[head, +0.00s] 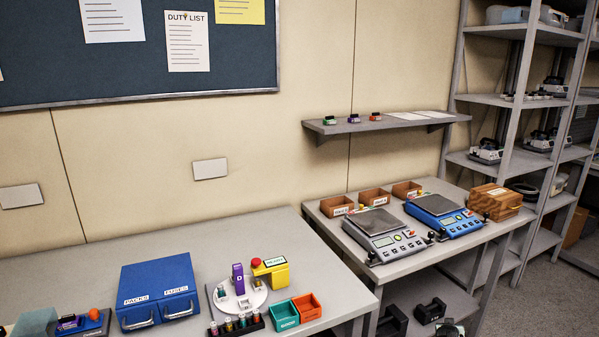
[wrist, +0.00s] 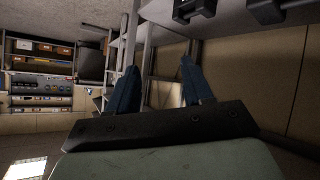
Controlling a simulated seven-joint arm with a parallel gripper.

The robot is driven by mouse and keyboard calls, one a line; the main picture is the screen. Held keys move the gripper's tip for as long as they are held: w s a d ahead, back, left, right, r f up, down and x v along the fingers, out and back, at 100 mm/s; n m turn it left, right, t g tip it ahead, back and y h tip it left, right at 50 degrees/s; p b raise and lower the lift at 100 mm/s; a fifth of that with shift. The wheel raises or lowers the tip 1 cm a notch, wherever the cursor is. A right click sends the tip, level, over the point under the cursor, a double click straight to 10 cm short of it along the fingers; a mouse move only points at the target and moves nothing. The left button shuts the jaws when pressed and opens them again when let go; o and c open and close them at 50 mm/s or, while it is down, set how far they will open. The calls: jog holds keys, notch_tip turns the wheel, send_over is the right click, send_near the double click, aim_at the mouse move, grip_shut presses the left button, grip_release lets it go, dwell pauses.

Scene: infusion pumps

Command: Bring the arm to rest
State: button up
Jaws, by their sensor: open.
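My gripper (wrist: 160,72) shows in the wrist view with its two dark blue fingers spread apart. Nothing is between the fingers, and they touch nothing that I can see.
The left bench holds a blue box (head: 158,289), a white round stand (head: 252,300), a teal bin (head: 284,316) and an orange bin (head: 307,307). The right bench holds a grey scale (head: 383,234), a blue scale (head: 445,214) and a wooden box (head: 495,201). A wall shelf (head: 385,123) hangs above.

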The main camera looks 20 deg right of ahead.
jog(key=s+a+f+n+g+y, duration=0.15)
jog(key=a+f, duration=0.45)
jog(key=a, duration=0.8)
jog(key=s+a+f+n+g+y, duration=0.1)
jog(key=a+f+y, duration=0.35)
jog(key=a, duration=1.05)
jog(key=s+a+f+n+g+y, duration=0.1)
jog(key=a+f+n+g, duration=0.1)
jog(key=a+f, duration=0.9)
jog(key=s+a+r+n+g+y, duration=0.1)
jog(key=s+a+g, duration=0.3)
jog(key=s+a, duration=0.7)
jog(key=s+a+r+n+g+y, duration=0.1)
jog(key=s+a+r+n+g, duration=0.1)
jog(key=s+a, duration=0.9)
jog(key=a+r+g, duration=0.1)
jog(key=a+r, duration=0.1)
jog(key=a, duration=0.6)
jog(key=shift+s+a+n+g+y, duration=0.25)
jog(key=shift+a+n+g+y, duration=0.1)
jog(key=shift+a+y, duration=0.05)
